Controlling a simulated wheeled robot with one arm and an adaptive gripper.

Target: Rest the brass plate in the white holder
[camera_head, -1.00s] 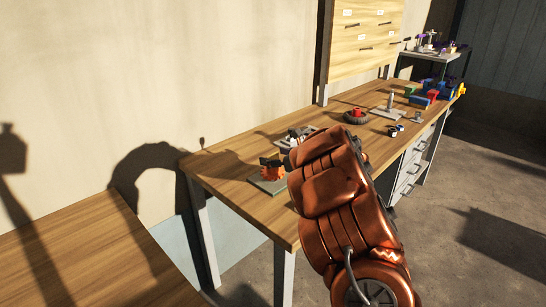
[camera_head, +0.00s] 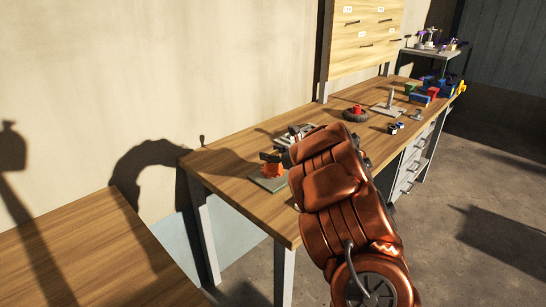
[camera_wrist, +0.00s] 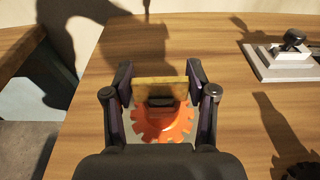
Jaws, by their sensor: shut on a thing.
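My gripper (camera_wrist: 160,92) is shut on a tan-gold plate, which I take for the brass plate (camera_wrist: 168,83). The plate spans the gap between the two fingers in the wrist view. An orange toothed disc (camera_wrist: 163,127) shows below the plate and the fingers, on a grey base; the disc also shows in the head view (camera_head: 271,171). I cannot tell the gap between plate and disc. A pale block fixture with a black knob (camera_wrist: 284,63) stands to the right. I cannot tell for sure which thing is the white holder.
The wooden workbench (camera_head: 225,165) runs away to the back right. A black ring with a red centre (camera_head: 355,113), a grey post on a base (camera_head: 389,103) and coloured blocks (camera_head: 430,90) stand farther along. Another wooden table (camera_head: 90,250) is at the left.

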